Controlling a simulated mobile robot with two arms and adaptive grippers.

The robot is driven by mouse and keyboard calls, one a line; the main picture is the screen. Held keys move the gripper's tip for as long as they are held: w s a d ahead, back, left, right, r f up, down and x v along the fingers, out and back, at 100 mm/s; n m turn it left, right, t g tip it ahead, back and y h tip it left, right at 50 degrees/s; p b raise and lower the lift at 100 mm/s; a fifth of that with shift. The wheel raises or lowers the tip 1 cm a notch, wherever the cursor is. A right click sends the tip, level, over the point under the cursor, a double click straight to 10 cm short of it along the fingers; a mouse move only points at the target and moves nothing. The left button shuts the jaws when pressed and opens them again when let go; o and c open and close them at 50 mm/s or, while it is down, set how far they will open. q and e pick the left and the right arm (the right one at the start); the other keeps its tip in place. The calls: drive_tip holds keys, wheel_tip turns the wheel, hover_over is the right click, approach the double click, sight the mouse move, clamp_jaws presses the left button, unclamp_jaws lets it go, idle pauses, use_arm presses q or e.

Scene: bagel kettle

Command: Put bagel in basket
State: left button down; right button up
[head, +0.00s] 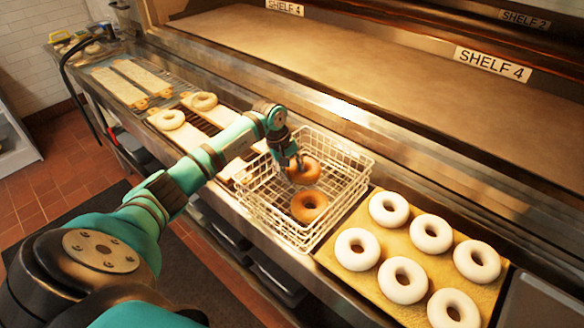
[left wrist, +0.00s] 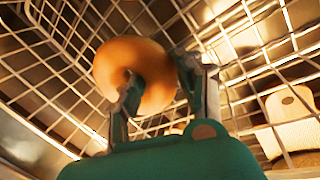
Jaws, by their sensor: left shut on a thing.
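A white wire basket (head: 266,212) stands on the counter in the head view. My left gripper (head: 297,163) is inside the basket's outline and shut on a brown bagel (head: 303,171). This bagel also shows between the fingers in the left wrist view (left wrist: 146,62), with basket wires around it. Whether it touches the basket floor cannot be told. A second brown bagel (head: 309,206) lies in the near part of the basket. My right gripper is not in view.
A wooden board (head: 375,272) with several pale bagels stands right of the basket. The steel oven front (head: 410,140) runs behind the counter.

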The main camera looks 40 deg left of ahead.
use_arm(q)
drive_tip(key=shift+f, duration=0.1)
drive_tip(key=shift+f+b, duration=0.15)
drive_tip(key=shift+b, duration=0.15)
drive_tip(key=c, duration=1.2)
unclamp_jaws()
drive_tip(key=o, duration=0.3)
drive_tip(key=shift+o, duration=0.2)
drive_tip(key=shift+r+p, duration=0.3)
drive_tip(key=shift+r, duration=0.05)
drive_tip(key=b+v, duration=0.3)
drive_tip(key=v, duration=0.8)
drive_tip(key=shift+r, duration=0.35)
